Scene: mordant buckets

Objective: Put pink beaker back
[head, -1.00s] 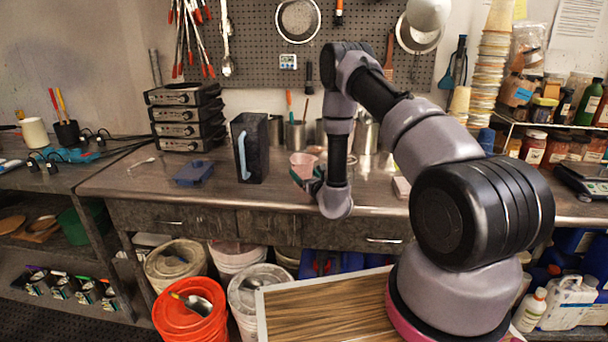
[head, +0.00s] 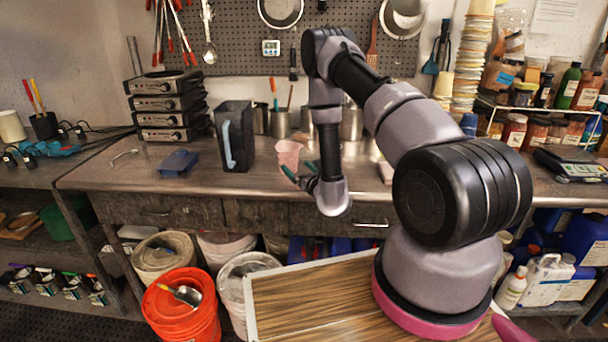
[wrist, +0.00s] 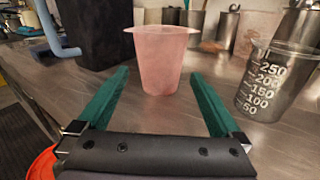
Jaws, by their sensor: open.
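The pink beaker (head: 288,153) stands upright on the metal counter (head: 125,178), to the right of a black pitcher. In the wrist view the pink beaker (wrist: 161,60) is straight ahead, just past the fingertips. My gripper (head: 302,178) is low over the counter, on the near side of the beaker. Its green fingers (wrist: 160,77) are open and spread wider than the beaker's base, with nothing held between them. I cannot tell whether the fingertips overlap the beaker's sides.
The black pitcher (head: 236,135) with a blue handle stands left of the beaker. A clear graduated beaker (wrist: 275,85) stands close to the right finger. Metal canisters (head: 279,123) line the back.

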